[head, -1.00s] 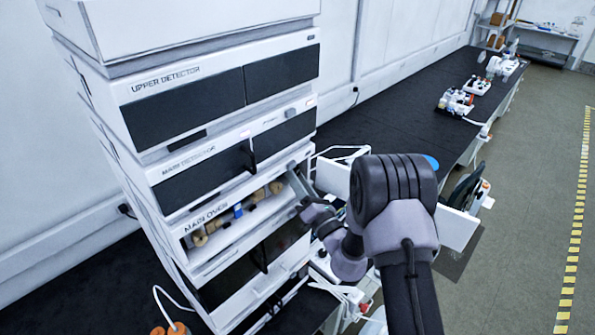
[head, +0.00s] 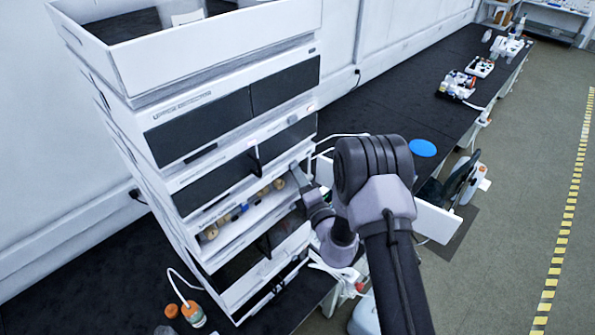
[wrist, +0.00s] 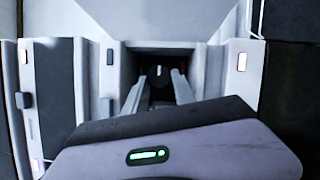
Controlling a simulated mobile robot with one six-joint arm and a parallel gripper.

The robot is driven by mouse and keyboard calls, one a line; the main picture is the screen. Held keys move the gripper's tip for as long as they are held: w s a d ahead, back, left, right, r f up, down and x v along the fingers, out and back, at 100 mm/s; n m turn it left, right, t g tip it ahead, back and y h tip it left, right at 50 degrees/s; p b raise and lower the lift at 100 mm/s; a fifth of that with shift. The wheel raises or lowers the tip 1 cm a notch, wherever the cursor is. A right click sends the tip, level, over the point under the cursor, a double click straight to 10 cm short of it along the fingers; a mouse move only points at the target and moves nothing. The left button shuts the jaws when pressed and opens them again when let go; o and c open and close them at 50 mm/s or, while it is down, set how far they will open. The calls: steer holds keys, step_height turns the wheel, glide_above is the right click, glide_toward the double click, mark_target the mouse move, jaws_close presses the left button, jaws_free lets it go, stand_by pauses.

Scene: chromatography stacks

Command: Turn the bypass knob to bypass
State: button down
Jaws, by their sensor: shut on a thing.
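The bypass knob (wrist: 159,74) shows in the wrist view as a small dark round shape with a pale, roughly upright mark. It sits deep in a shadowed recess on the front of the chromatography stack (head: 225,85). My gripper (wrist: 158,84) reaches into this recess with a finger on each side of the knob, shut on it. Which position the mark points to cannot be read. In the head view my wrist is at the stack's right front, by the open oven bay (head: 240,212), and the knob is hidden.
A door-like white panel (head: 435,222) stands right of the stack behind my arm. Small bottles (head: 192,313) with orange caps stand on the bench at lower left. A blue disc (head: 423,148) lies on the dark bench, and the floor at right is clear.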

stand_by(0.4)
steer(key=c, duration=1.3)
jaws_free()
steer(key=shift+s, duration=0.1)
steer(key=b+v, duration=0.6)
steer(key=v, duration=1.1)
steer(key=shift+b, duration=0.35)
steer(key=shift+s+d+f, duration=0.1)
steer(key=shift+d+f, duration=0.05)
